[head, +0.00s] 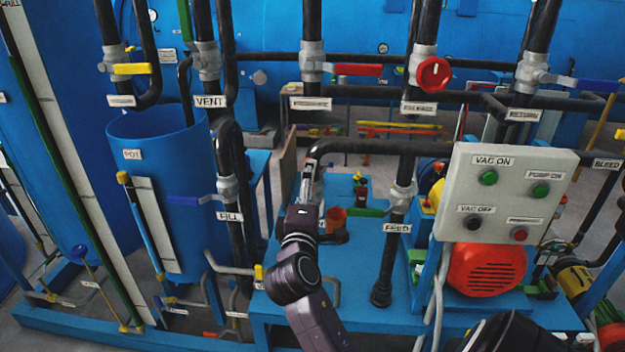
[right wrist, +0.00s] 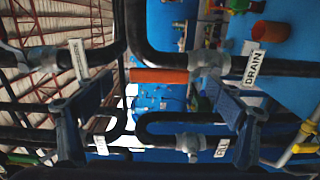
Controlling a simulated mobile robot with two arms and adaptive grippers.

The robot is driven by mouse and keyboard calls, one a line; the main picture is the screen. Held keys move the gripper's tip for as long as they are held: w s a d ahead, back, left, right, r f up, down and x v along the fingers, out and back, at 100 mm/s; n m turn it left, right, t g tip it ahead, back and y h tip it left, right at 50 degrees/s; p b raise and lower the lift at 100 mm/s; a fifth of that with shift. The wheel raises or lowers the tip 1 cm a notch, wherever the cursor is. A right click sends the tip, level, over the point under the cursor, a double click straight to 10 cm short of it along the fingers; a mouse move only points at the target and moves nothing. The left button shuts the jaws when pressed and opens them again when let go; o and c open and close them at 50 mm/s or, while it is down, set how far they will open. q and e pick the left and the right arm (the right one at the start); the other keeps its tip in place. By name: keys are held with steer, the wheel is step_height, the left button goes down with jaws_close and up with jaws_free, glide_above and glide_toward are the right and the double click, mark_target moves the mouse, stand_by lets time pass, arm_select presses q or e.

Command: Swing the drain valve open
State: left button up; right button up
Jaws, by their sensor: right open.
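The drain valve (right wrist: 207,63) shows in the right wrist view, set in a dark pipe beside a white DRAIN label (right wrist: 255,67). Its orange-red lever (right wrist: 158,75) points left in that picture, across the space between my fingertips. My right gripper (right wrist: 158,92) is open, one finger on each side of the lever in the picture; I see no contact and cannot judge the depth. In the head view my right gripper (head: 312,172) is at the pipe bend in the middle, and it hides the drain valve there. My left gripper is not in view.
The fill valve (head: 228,188) with a purple lever is to the left, the feed valve (head: 402,198) to the right. Above is a valve with a red lever (head: 357,69). An orange cup (head: 336,217) sits on the blue bench. A grey control box (head: 505,197) stands at right.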

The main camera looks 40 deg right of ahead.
steer(key=v, duration=0.6)
steer(key=shift+a, duration=0.1)
stand_by(0.3)
